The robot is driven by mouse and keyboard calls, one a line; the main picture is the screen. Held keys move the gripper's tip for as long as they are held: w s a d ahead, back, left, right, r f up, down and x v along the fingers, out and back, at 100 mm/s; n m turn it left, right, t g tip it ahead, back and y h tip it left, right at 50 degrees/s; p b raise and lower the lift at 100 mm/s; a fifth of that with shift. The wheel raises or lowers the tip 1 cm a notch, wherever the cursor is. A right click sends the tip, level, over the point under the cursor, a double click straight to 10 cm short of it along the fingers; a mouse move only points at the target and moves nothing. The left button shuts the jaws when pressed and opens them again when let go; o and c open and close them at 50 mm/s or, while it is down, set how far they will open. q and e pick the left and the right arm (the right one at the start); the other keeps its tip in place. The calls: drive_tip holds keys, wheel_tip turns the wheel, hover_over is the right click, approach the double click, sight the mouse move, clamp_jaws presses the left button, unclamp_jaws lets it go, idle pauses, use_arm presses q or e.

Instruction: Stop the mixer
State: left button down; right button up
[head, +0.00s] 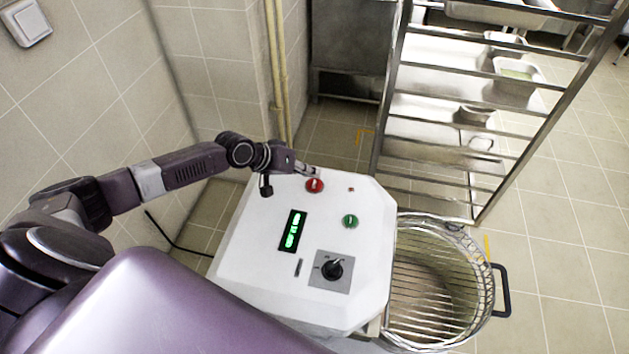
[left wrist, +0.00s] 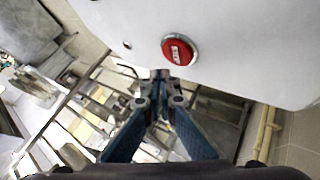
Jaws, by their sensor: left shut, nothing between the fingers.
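The mixer's white control panel (head: 250,215) fills the middle of the head view. A red button (head: 314,185) sits near its far edge and also shows in the left wrist view (left wrist: 178,50). A green button (head: 351,221), a black rotary knob (head: 332,271) and a lit green display (head: 293,231) are on the same panel. My left gripper (head: 312,171) is shut and empty, just beyond the red button at the panel's far edge. In the left wrist view its closed fingertips (left wrist: 161,76) appear beside the red button, apart from it in the picture. My right gripper is not in view.
The mixer bowl (head: 476,312) with its wire guard (head: 425,262) stands right of the panel. A metal rack (head: 392,95) with trays stands behind it. A tiled wall (head: 90,90) and yellowish pipes (head: 283,80) lie at the left and back.

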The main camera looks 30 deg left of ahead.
sight(312, 185)
use_arm(q)
drive_tip(key=shift+r+p, duration=1.4)
drive_tip(key=shift+r, duration=0.5)
drive_tip(key=shift+f, duration=0.1)
